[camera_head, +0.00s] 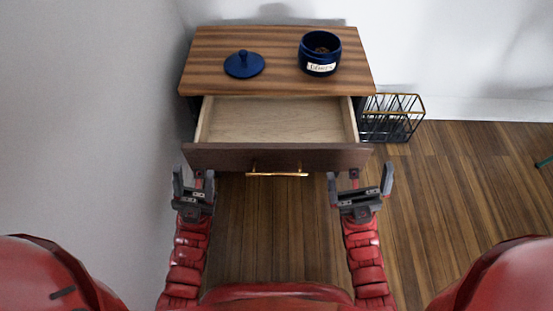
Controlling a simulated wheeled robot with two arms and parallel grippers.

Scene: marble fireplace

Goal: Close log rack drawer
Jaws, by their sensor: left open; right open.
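The wooden drawer (220,156) is pulled out of a small cabinet (270,43) with a striped wood top. Its inside (277,119) looks empty. A brass handle (277,174) runs along the lower middle of the dark drawer front. My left gripper (193,179) is open and empty, close to the left end of the drawer front. My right gripper (361,182) is open and empty, close to the right end. Both are on the near side of the front; I cannot tell whether either touches it.
A blue lid (244,65) and a blue labelled jar (320,54) stand on the cabinet top. A black wire basket with a gold rim (392,117) stands at the cabinet's right. A wall (90,120) is close on the left. Wood floor (460,190) at the right is mostly clear.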

